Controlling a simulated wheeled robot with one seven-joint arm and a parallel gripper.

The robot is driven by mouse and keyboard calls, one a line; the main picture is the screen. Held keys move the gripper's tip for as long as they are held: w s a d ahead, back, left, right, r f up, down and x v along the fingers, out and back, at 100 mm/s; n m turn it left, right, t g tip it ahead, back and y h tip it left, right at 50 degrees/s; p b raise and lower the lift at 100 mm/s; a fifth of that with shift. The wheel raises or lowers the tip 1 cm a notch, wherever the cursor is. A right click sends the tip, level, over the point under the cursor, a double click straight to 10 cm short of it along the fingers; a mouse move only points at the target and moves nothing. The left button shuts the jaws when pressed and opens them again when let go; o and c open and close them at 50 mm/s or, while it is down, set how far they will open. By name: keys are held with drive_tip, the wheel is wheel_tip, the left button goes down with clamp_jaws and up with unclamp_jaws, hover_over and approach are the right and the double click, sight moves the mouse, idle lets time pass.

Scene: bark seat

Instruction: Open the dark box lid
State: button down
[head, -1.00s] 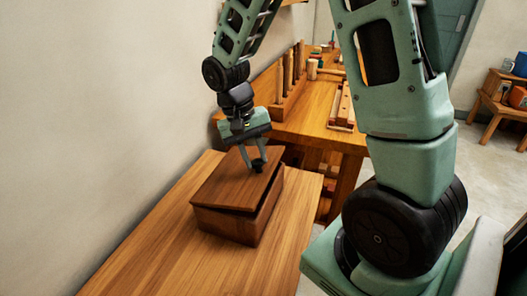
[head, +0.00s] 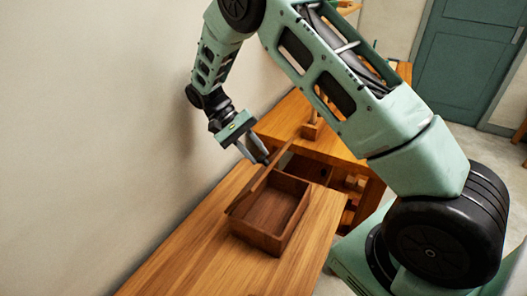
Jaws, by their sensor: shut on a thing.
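The dark wooden box (head: 258,238) stands on the light wooden table, and its empty-looking interior shows. Its lid (head: 246,196) is tilted steeply up along the box's left side, seen nearly edge-on. My gripper (head: 264,160) is at the lid's upper far end, with its fingers pointing down and to the right. It is shut on the lid's knob, which is mostly hidden between the fingertips.
The light wooden table (head: 180,270) is bare around the box, with a plain wall (head: 90,130) close on its left. A workbench (head: 345,148) stands behind. My upper arm hides much of the bench. A green door (head: 465,60) is at the back right.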

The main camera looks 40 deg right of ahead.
drive_tip(key=shift+w+a+f, duration=0.15)
drive_tip(key=shift+w+a, duration=0.25)
drive_tip(key=shift+w, duration=0.25)
drive_tip(key=shift+a+f, duration=0.1)
drive_tip(key=c, duration=1.3)
unclamp_jaws()
drive_tip(key=shift+c, duration=0.2)
drive_tip(key=shift+o, duration=1)
drive_tip(key=shift+w+f, duration=0.1)
drive_tip(key=shift+r, duration=0.2)
wheel_tip(320, 180, up, 10)
drive_tip(key=b, duration=0.2)
